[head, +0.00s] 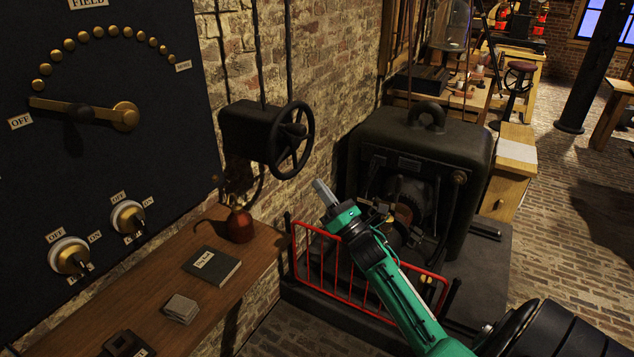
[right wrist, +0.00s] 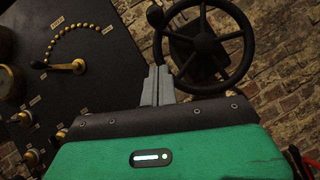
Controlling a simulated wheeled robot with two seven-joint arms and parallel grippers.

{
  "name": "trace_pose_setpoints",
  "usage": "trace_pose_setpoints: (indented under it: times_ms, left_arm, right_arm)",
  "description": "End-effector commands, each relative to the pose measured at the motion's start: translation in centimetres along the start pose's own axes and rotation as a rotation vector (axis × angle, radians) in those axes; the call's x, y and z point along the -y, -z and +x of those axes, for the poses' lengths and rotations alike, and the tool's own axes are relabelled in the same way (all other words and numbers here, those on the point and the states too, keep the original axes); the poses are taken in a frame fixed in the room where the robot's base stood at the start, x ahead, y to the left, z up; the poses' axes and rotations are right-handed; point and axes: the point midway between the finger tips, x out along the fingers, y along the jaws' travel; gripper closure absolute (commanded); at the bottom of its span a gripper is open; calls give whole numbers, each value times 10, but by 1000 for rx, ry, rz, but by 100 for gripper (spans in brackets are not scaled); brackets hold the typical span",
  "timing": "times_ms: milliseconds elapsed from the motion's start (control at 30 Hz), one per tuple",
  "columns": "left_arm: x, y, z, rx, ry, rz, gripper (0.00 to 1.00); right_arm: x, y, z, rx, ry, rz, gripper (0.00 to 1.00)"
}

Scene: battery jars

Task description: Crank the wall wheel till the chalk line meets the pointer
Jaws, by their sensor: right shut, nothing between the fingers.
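The wall wheel (head: 291,140) is a black spoked handwheel on a dark box (head: 247,130) fixed to the brick wall. In the right wrist view the wheel (right wrist: 246,62) stands just beyond my fingers, with a round knob (right wrist: 155,15) at its rim on the left. My right gripper (head: 322,190) is shut and empty, below and a little right of the wheel in the head view. Its grey fingers (right wrist: 157,84) lie together near the wheel's lower left; I cannot tell whether they touch it. I cannot make out a chalk line or a pointer. My left gripper is out of view.
A dark panel (head: 110,190) with brass studs, a lever and switches stands at left. A wooden shelf (head: 262,246) holds a red oil can (head: 240,224) and a dark book (head: 212,264). A red railing (head: 310,262) fronts a large black machine (head: 420,150) beside my right arm.

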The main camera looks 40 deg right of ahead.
Motion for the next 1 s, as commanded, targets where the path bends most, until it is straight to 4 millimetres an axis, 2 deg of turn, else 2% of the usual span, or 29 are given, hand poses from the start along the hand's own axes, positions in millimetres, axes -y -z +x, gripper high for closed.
trace_pose_setpoints:
  times_ms: [33, 233, 367, 400, 633, 1000]
  left_arm:
    - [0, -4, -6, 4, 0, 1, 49]
    - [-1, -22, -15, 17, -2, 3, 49]
    - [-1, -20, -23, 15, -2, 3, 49]
    - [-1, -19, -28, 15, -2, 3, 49]
    - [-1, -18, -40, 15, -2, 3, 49]
    - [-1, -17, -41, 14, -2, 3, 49]
  right_arm:
    - [-2, -4, 13, 2, -3, 1, 100]
    - [-2, -4, 54, 1, -2, 3, 100]
    - [-2, -3, 78, 1, -2, 3, 100]
    - [-2, -8, 84, 1, -3, 2, 100]
    - [-1, -25, 100, -1, 0, 4, 100]
    - [0, -28, 103, -1, 0, 5, 100]
